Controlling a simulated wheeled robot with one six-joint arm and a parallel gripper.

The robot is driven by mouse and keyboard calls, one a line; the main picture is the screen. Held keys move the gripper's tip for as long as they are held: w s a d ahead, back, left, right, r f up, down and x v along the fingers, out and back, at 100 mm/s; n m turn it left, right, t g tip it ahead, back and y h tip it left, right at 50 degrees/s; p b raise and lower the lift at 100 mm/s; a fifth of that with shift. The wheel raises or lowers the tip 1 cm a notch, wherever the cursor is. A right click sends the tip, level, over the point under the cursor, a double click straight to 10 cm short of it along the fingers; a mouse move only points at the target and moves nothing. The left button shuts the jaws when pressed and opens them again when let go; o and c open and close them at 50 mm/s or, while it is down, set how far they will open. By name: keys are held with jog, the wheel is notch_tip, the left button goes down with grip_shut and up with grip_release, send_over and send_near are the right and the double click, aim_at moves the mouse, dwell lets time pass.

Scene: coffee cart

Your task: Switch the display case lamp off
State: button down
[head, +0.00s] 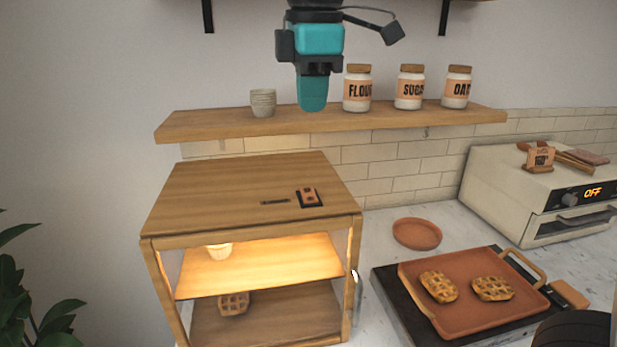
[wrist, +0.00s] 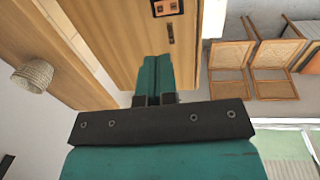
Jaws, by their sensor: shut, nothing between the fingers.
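The wooden display case (head: 230,185) stands on the counter, and its inside glows with warm light, so its lamp is on. A small dark switch plate with an orange-pink rocker (head: 309,197) sits on the case top near its front right corner. The switch also shows at the top of the wrist view (wrist: 167,7). My teal gripper (head: 312,108) is shut and empty, pointing down above the case and in front of the wall shelf. In the wrist view my gripper (wrist: 154,60) is over the case top, apart from the switch.
The wall shelf (head: 330,121) behind holds a stack of cups (head: 263,102) and labelled jars (head: 358,88). A cupcake and a waffle are inside the case. To the right are a round plate (head: 417,233), a waffle tray (head: 470,320) and an oven (head: 540,190).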

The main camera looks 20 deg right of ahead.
aim_at(311, 195)
jog(key=f, duration=0.4)
jog(key=w+f, duration=0.1)
jog(key=f, duration=0.4)
jog(key=f+p, duration=0.1)
jog(key=f, duration=0.3)
jog(key=shift+w+d+f, duration=0.2)
jog(key=shift+w+f, duration=0.1)
jog(key=shift+f, duration=0.1)
jog(key=shift+f, duration=0.25)
jog(key=shift+s, duration=0.15)
jog(key=shift+s+a+r, duration=0.15)
jog(key=shift+s, duration=0.4)
jog(key=shift+r, duration=0.1)
